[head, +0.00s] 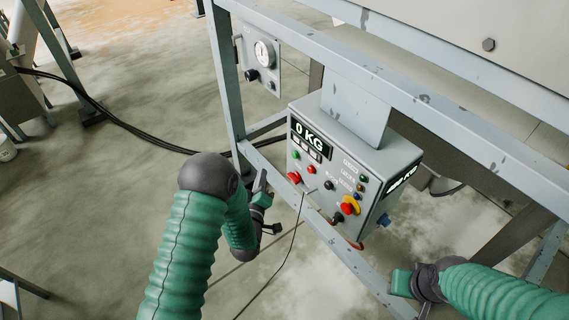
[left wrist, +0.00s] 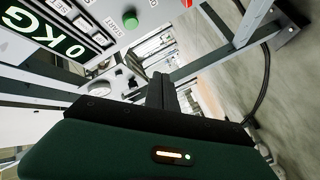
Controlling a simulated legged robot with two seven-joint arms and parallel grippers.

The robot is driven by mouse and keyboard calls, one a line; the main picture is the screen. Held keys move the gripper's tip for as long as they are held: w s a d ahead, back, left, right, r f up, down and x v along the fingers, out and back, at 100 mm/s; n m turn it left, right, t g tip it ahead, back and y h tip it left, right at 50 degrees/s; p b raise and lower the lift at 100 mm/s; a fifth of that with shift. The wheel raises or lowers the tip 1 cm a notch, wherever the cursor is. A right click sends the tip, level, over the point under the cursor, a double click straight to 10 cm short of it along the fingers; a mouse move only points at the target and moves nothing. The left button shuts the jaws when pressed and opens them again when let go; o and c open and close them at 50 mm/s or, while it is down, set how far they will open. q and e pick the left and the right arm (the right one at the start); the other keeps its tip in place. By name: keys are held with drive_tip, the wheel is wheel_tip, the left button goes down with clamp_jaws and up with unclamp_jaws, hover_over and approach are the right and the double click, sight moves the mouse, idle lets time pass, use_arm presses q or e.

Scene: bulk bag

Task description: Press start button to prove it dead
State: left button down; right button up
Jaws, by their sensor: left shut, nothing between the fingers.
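A grey control box (head: 340,160) with a "0 KG" display hangs on the steel frame. My left gripper (head: 262,179) is shut and empty, just left of the panel and below the green button. Its fingers (left wrist: 162,88) point toward the panel's lower edge, apart from the button. My right gripper (head: 398,284) is low at the right, its fingers not clear.
The panel also carries a red button (head: 293,177), a red-and-yellow switch (head: 349,206) and several small lamps. A gauge box (head: 262,62) is on the frame's left post. A frame rail (head: 330,235) runs below the panel. A thin cable hangs from the panel.

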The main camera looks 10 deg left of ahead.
sight(295, 155)
use_arm(q)
drive_tip(key=w+d+b, duration=0.1)
drive_tip(key=w+d, duration=0.5)
drive_tip(key=w, duration=0.1)
idle(0.6)
drive_tip(key=shift+r, duration=0.1)
drive_tip(key=shift+w+b, duration=0.1)
drive_tip(key=shift+b, duration=0.25)
idle(1.4)
drive_tip(key=shift+w+d+r, duration=0.1)
drive_tip(key=shift+w+d, duration=0.05)
drive_tip(key=shift+w, duration=0.05)
drive_tip(key=shift+w+d+b, duration=0.35)
drive_tip(key=shift+w, duration=0.05)
idle(0.8)
drive_tip(key=shift+s+a, duration=0.6)
drive_tip(key=shift+s, duration=0.15)
